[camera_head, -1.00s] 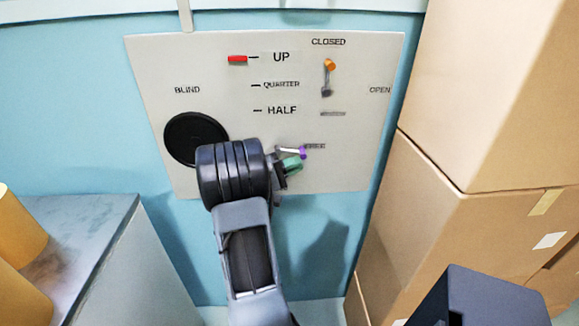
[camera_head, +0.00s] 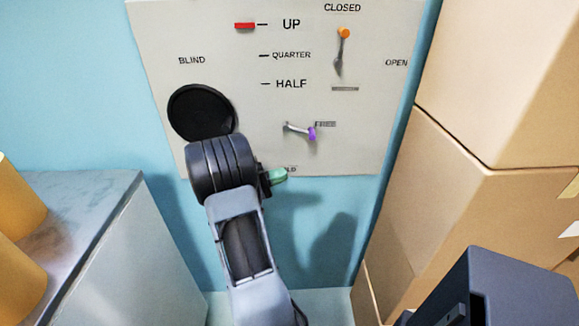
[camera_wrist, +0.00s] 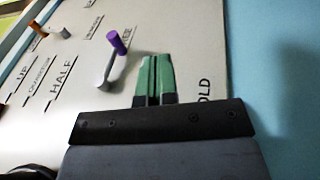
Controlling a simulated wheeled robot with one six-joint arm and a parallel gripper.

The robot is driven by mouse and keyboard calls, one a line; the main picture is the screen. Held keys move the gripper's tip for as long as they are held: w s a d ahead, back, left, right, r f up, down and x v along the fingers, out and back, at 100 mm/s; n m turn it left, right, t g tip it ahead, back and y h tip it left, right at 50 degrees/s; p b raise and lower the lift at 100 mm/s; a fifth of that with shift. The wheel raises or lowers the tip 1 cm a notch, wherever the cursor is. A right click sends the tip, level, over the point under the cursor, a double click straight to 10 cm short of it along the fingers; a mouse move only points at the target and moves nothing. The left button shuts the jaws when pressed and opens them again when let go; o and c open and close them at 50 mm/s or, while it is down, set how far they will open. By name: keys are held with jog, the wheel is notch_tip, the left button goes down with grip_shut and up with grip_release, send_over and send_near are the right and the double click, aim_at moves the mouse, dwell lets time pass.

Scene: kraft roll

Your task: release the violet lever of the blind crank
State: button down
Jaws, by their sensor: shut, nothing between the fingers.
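The violet lever (camera_head: 311,133) is a short silver arm with a violet knob on the pale panel (camera_head: 215,35), below the HALF mark. Its silver arm points right and slightly down in the head view. It also shows in the wrist view (camera_wrist: 117,42), left of and just beyond the fingertips. My gripper (camera_head: 278,176) has green fingers and is below and left of the violet knob, apart from it. In the wrist view my gripper (camera_wrist: 155,60) is shut and empty, with the fingers side by side. The word by the lever is partly unreadable.
An orange-knobbed lever (camera_head: 343,45) sits at the panel's upper right under CLOSED. A red marker (camera_head: 245,26) is at UP. A black round disc (camera_head: 198,112) is left. Cardboard boxes (camera_head: 480,200) stand close on the right; a grey cabinet (camera_head: 130,240) is lower left.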

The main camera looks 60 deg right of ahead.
jog(key=shift+w+a+f, duration=0.25)
jog(key=shift+f, duration=0.2)
jog(key=shift+w+a+f, duration=0.2)
jog(key=shift+a+f, duration=0.05)
jog(key=shift+f, duration=0.15)
jog(key=s+a+f+n+t+y, duration=0.3)
jog(key=a+f+n+y, duration=0.1)
jog(key=f+y, duration=0.25)
jog(key=w+a+n+t+y+p, duration=0.1)
jog(key=a+t, duration=0.1)
jog(key=a, duration=0.3)
jog(key=w+a+t+y+p, duration=0.1)
jog(key=a+t+y+p, duration=0.15)
jog(key=a, duration=0.25)
jog(key=w+a+r+n+t+y+p, duration=0.2)
jog(key=a+r+t, duration=0.3)
jog(key=a+r, duration=0.3)
jog(key=w+a+r+n+t+y+p, duration=0.2)
jog(key=a+r+t, duration=0.4)
jog(key=a, duration=0.8)
notch_tip(320, 180, up, 3)
jog(key=shift+w+f+p, duration=0.2)
jog(key=shift+w+p, duration=0.15)
jog(key=shift+p, duration=0.45)
